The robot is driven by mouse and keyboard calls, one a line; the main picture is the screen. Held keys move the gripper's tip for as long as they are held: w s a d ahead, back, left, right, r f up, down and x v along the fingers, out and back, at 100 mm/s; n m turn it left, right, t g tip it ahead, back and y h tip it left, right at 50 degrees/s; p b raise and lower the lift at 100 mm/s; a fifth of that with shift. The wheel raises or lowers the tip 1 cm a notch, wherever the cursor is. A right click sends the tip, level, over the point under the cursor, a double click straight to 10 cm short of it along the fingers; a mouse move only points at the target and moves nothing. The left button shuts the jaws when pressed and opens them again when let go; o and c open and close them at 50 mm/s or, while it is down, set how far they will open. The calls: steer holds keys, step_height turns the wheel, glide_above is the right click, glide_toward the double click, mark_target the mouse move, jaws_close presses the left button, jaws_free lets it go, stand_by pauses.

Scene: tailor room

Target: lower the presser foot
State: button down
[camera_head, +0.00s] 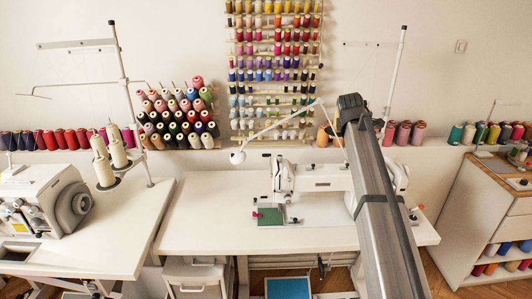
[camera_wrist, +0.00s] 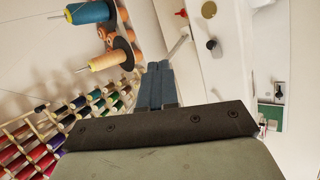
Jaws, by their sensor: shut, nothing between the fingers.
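The white sewing machine (camera_head: 325,178) stands on the middle table. Its needle and presser foot area (camera_head: 287,212) is at the left end of its head, beside a green plate (camera_head: 268,217). The foot and its lever are too small to make out. In the wrist view the machine's white body (camera_wrist: 232,70) fills the upper middle right, with the green plate (camera_wrist: 270,116) at the right. My gripper (camera_wrist: 160,68) shows there with its blue-grey fingers together and empty, beside the machine body. In the head view my arm hides the gripper.
The white table (camera_head: 205,215) is clear left of the machine. A thread stand (camera_head: 125,80) and another machine (camera_head: 45,200) stand further left. Large thread spools (camera_wrist: 90,12) are close to my fingers in the wrist view. Thread racks (camera_head: 275,70) cover the wall behind.

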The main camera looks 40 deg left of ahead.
mark_target(266, 155)
steer(key=s+a+n+g+y, duration=0.2)
steer(key=s+a+n+g, duration=0.1)
steer(key=s+a, duration=1.7)
steer(key=shift+s+a, duration=0.4)
steer(key=shift+a, duration=0.15)
steer(key=shift+f, duration=0.1)
steer(key=x, duration=1.4)
steer(key=shift+a, duration=0.25)
